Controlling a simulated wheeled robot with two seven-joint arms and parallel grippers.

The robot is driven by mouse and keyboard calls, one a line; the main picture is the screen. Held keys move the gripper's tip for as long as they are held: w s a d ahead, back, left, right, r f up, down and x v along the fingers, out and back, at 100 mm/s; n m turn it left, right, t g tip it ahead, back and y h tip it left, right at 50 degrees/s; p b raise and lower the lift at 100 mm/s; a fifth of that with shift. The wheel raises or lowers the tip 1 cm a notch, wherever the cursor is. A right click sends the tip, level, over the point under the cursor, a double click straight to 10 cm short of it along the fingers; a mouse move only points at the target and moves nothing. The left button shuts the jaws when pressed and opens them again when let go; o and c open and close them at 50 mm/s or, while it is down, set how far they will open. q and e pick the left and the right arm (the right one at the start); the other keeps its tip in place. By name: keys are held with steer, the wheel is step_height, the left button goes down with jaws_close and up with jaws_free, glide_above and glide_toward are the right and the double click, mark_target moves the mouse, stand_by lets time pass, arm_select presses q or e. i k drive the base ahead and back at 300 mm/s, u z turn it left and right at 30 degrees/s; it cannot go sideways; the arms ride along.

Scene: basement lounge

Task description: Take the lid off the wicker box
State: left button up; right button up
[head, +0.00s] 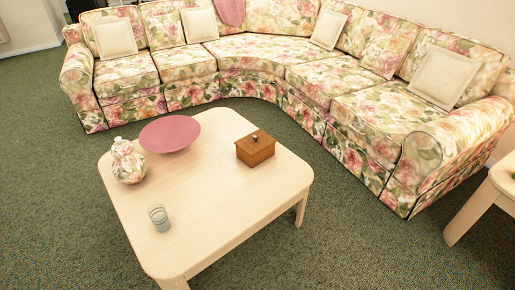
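A small brown box (255,152) stands on the right side of a pale wooden coffee table (205,205) in the head view. Its lid (255,142) is on, with a small dark round knob (255,137) on top. The weave of the box is too small to make out. Neither of my grippers shows in this view, and nothing touches the box.
A pink bowl (169,134), a floral jar (128,163) and a clear glass (159,218) stand on the same table. A floral corner sofa (250,55) curves behind it. A side table (490,200) is at the right edge. Green carpet (350,240) is clear in front.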

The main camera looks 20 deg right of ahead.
mark_target(259, 140)
steer(key=z, duration=0.1)
steer(key=k, duration=0.4)
steer(key=z, duration=1.35)
steer(key=i, duration=1.4)
steer(key=u, duration=1.35)
steer(key=i, duration=0.85)
steer(key=u, duration=0.9)
